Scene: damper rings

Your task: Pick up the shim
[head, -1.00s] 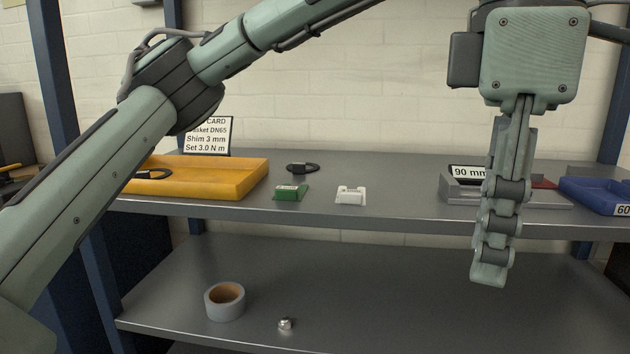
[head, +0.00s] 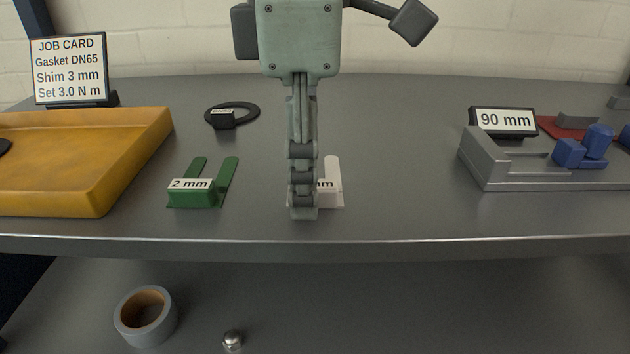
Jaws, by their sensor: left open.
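Two fork-shaped shims stand on the upper shelf. The green shim (head: 203,190) is labelled 2 mm and has two prongs pointing back. The white shim (head: 334,182) is to its right; its label ends in "mm" and the number is hidden behind my left gripper. My left gripper (head: 303,206) points down, seen edge-on, in front of the white shim's left part. It is open, but the gap between its fingers does not show. I cannot tell whether it touches the shim. The job card (head: 70,70) reads Gasket DN65, Shim 3 mm, Set 3.0 N m. My right gripper is out of view.
A yellow tray (head: 120,165) is at the left. A black ring (head: 240,108) with a tag lies behind the shims. A grey metal fixture (head: 490,170) with a 90 mm sign (head: 503,121) and blue parts (head: 585,150) is at the right. Tape (head: 145,316) and a nut (head: 232,340) lie below.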

